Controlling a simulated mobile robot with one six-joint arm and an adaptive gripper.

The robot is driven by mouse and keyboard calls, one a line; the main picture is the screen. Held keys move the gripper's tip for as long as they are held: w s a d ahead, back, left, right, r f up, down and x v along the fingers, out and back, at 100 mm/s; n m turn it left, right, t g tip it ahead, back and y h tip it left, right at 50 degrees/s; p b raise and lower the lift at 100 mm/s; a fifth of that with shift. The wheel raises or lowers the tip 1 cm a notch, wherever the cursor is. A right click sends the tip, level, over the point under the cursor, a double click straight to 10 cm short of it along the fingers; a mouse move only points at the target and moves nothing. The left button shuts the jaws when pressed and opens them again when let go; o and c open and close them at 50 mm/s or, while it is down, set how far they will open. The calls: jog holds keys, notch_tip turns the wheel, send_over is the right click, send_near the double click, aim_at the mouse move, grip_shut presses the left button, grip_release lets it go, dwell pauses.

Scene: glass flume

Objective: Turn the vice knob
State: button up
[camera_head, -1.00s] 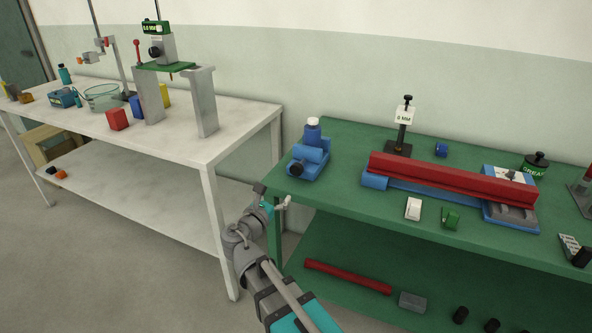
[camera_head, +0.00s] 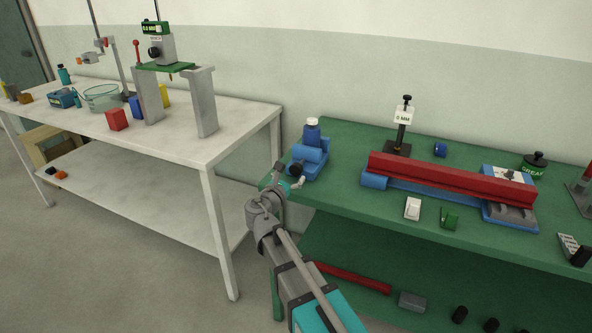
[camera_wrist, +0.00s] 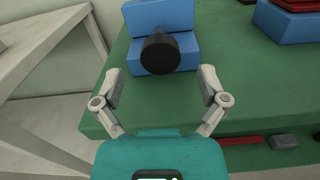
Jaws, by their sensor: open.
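The blue vice (camera_head: 311,156) stands at the left end of the green table, with a blue white-capped bottle (camera_head: 312,131) at it. Its round black knob (camera_wrist: 160,54) faces me in the wrist view, and in the head view the knob (camera_head: 295,169) is just beyond my gripper. My gripper (camera_wrist: 161,86) is open and empty, its two fingers apart on either side below the knob. The knob lies a little beyond the fingertips, centred between them. My gripper (camera_head: 290,174) also shows in the head view at the table's left front corner.
The green table (camera_head: 345,200) holds a long red bar (camera_head: 450,180) on a blue base to the right. A white table (camera_head: 185,145) with a stand and coloured blocks is on the left. A gap separates the tables.

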aim_at(296, 171)
jog(key=shift+x, duration=1.9)
jog(key=shift+c, duration=0.2)
jog(key=c, duration=1.1)
jog(key=shift+m, duration=0.5)
jog(key=m, duration=0.2)
jog(key=shift+d+m, duration=0.1)
jog(key=shift+m, duration=0.3)
jog(key=m, duration=1)
jog(key=shift+d+f, duration=0.1)
